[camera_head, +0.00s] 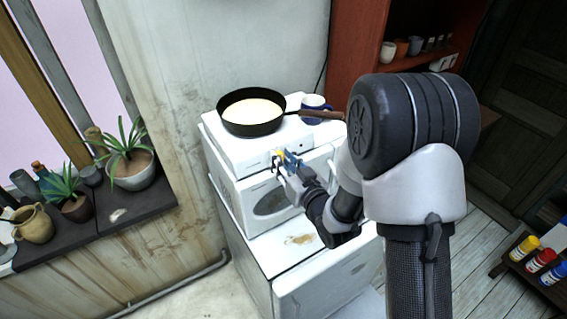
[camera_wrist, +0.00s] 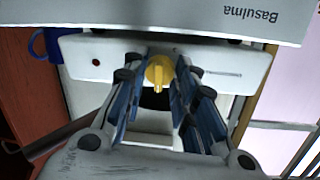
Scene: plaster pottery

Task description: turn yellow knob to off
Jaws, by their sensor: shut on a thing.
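The yellow knob (camera_wrist: 159,72) sits on the white front panel (camera_wrist: 90,55) of the small cooker. In the wrist view it lies between the blue fingers of my gripper (camera_wrist: 163,66), which is shut on it. Its pointer part stands along the picture's vertical. In the head view, a bit of the yellow knob (camera_head: 280,152) shows beside my gripper (camera_head: 284,160) at the cooker's front. The cooker (camera_head: 222,147) carries a black pan (camera_head: 222,110) with pale yellow contents.
A blue and white mug (camera_head: 313,102) stands behind the pan's handle (camera_head: 322,114). A white oven (camera_head: 236,203) is under the cooker, on a white cabinet (camera_head: 300,285). Potted plants (camera_head: 132,170) stand on the left ledge. Paint bottles (camera_head: 525,246) are at lower right.

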